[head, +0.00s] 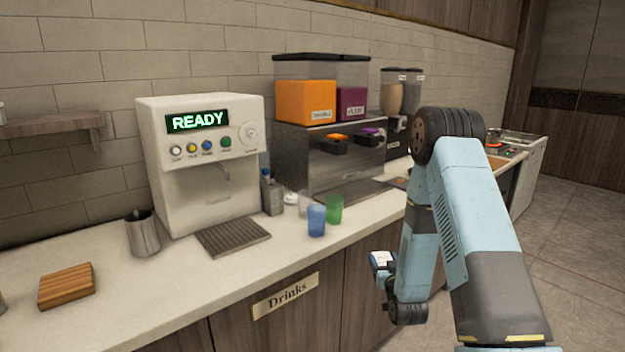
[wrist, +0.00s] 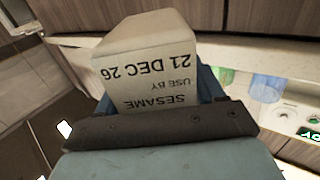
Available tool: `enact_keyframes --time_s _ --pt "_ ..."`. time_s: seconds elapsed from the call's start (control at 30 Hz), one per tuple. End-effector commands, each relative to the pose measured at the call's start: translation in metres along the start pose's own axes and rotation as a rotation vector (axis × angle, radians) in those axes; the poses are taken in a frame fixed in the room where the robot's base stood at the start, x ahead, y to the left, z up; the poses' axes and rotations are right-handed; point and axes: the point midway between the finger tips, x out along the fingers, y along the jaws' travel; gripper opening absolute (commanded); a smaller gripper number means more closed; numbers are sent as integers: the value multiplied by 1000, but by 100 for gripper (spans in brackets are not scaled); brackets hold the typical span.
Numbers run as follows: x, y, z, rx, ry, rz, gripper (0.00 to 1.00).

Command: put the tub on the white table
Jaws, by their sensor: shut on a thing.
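The tub (wrist: 150,60) is a pale, box-like container with sloping edges at its far end. Its printed label reads SESAME, USE BY 21 DEC 26, upside down in the wrist view. My gripper (wrist: 160,104) is shut on the tub, and its dark bar and blue fingers hide the tub's near end. I cannot make out a separate white table in either view.
The pale drinks counter (head: 185,278) runs along the wall. On it stand a white machine (head: 203,160) reading READY, a metal jug (head: 143,233), a wooden block (head: 66,285), a blue cup (head: 316,220), a green cup (head: 335,209) and dispensers (head: 329,155). Open floor (head: 575,275) lies right.

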Motion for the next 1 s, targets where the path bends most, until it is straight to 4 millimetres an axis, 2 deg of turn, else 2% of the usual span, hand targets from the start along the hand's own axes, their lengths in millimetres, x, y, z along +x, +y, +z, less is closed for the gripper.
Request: enact_keyframes --time_s 0.1,0.33,0.8,1.0 --pt "-3 2 18 0 -2 39 19" --pt "-6 5 30 0 1 73 19" --pt "-6 6 30 1 2 73 19" --pt "-2 7 9 1 6 37 19"
